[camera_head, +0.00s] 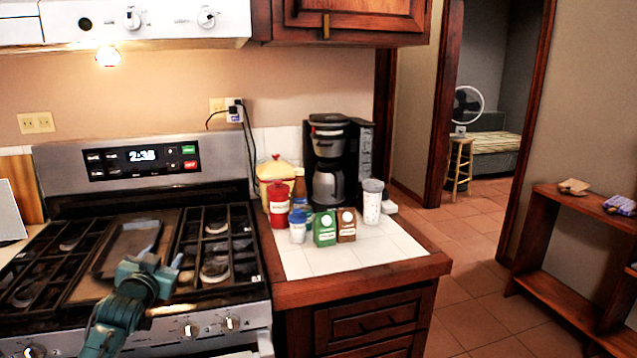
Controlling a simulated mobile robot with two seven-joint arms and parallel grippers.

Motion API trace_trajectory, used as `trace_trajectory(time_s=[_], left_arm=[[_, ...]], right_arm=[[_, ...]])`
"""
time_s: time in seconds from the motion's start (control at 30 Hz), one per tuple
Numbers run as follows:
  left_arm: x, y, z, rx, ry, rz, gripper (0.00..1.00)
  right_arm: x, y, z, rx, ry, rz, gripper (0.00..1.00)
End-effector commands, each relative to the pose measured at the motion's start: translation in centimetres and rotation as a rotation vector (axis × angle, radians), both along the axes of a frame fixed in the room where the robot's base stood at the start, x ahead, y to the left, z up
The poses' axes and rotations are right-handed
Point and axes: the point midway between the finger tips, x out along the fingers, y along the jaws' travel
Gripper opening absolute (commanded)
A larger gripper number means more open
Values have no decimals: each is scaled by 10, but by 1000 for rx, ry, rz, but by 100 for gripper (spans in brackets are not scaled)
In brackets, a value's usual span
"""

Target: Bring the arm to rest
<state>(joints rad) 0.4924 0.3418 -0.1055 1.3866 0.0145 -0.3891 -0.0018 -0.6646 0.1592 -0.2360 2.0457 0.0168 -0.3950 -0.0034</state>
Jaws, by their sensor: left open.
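My left gripper (158,266) is in the lower left of the head view, on a teal and dark arm that comes up from the bottom edge. It is over the front of the stove (235,285), with its fingers pointing up toward the dark tray on the stove top. The jaws are open and I see nothing held between them. My right gripper and right arm do not show.
A dark tray (130,246) lies between the burner grates. The tiled counter (312,262) to the right holds a coffee maker (331,165), a red bottle (279,205), a white cup (372,203) and small boxes. Open floor lies beyond, before a wooden shelf (540,228).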

Motion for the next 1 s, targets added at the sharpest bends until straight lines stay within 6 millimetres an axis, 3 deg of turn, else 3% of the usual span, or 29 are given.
trace_trajectory(time_s=[0.03,0.27,0.37,0.5,0.6,0.73,0.87,1.0], left_arm=[[-13,-13,-28,-6,39,-20,52],[-79,-64,-115,-38,159,-102,52],[-127,-93,-158,-68,230,-145,52],[-211,-135,-208,-135,338,-204,52],[-272,-161,-230,-190,412,-232,52],[-335,-185,-241,-255,487,-251,52],[-372,-197,-243,-296,529,-256,52],[-385,-202,-242,-312,546,-258,52]], right_arm=[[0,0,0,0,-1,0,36],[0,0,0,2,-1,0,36],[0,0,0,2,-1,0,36],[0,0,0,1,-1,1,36],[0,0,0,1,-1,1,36],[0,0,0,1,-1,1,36],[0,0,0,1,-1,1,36],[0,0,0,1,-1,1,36]])
